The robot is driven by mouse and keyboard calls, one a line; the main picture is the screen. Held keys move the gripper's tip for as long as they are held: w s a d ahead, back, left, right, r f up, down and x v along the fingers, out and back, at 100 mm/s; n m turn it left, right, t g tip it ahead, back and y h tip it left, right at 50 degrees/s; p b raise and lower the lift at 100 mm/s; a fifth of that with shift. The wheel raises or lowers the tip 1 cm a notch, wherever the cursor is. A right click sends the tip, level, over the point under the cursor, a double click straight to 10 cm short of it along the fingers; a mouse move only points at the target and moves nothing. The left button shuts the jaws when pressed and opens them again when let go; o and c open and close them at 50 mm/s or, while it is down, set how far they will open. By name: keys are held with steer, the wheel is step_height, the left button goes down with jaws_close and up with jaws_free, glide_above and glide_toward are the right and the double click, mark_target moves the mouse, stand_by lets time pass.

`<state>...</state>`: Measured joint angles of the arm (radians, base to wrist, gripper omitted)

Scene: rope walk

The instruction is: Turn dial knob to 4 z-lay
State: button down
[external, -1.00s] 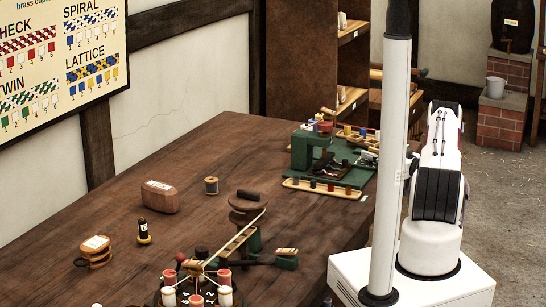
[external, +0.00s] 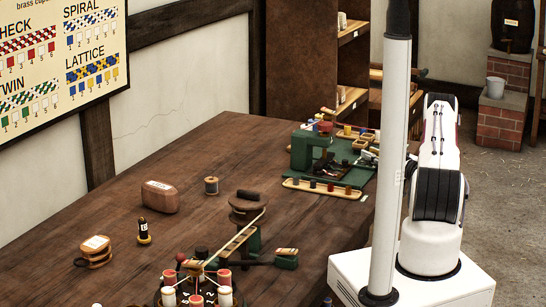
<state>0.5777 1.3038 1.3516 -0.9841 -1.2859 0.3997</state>
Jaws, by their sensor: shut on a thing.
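The dial knob cannot be made out for certain. A green bench machine (external: 303,150) with a dark plate on its base stands at the back right of the table. Some small parts at its right end are too small to tell apart. A black round plate (external: 180,299) with red and white bobbins is cut off by the bottom edge. My arm rises at the right, and its far end goes out of sight behind the white pole. My gripper cannot be made out, and whatever it holds is hidden.
A white pole (external: 391,170) blocks the view beside the machine. A tray of coloured pegs (external: 323,189) lies in front of the machine. A brown block (external: 160,197), spools and a wooden crank device (external: 247,208) stand on the table (external: 100,220). The table's left middle is mostly clear.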

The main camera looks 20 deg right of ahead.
steer(key=c, duration=1.8)
jaws_free()
steer(key=shift+s+d, duration=0.1)
steer(key=shift+v, duration=5.85)
steer(key=shift+r, duration=0.1)
